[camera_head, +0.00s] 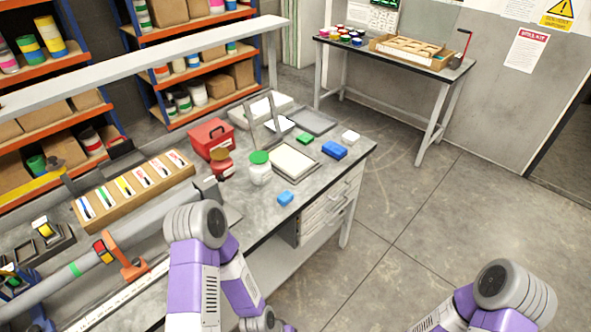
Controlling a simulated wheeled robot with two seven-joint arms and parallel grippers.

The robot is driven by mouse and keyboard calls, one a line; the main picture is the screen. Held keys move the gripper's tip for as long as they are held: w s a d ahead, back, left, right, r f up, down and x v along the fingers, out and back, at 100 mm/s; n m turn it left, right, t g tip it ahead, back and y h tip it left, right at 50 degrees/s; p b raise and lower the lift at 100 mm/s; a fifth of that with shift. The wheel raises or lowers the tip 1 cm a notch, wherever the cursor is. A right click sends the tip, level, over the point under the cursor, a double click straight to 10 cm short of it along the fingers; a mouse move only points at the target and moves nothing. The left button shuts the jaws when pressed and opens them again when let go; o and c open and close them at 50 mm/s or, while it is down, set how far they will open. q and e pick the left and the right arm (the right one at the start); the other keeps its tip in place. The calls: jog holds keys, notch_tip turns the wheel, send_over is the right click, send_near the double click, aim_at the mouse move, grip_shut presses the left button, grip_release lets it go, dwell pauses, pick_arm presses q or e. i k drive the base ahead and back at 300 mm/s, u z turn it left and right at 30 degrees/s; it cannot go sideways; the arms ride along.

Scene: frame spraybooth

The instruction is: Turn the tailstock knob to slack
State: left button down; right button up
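A long grey bar (150,218) lies along the left part of the bench, with a green band near its lower end. A dark grey block (208,189) sits near the bar's far end. I cannot make out which part is the tailstock knob; my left arm covers part of this area. My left arm is bent over the bench's front, and my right arm is at the lower right over the floor. Neither gripper shows.
A white overhead beam (150,58) crosses above. The floor at right is clear up to a back table (385,62).

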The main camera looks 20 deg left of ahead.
aim_at(220, 179)
jog(key=z, duration=0.55)
jog(key=i, duration=1.8)
jog(key=u, duration=3.55)
jog(key=k, duration=0.35)
jog(key=z, duration=0.25)
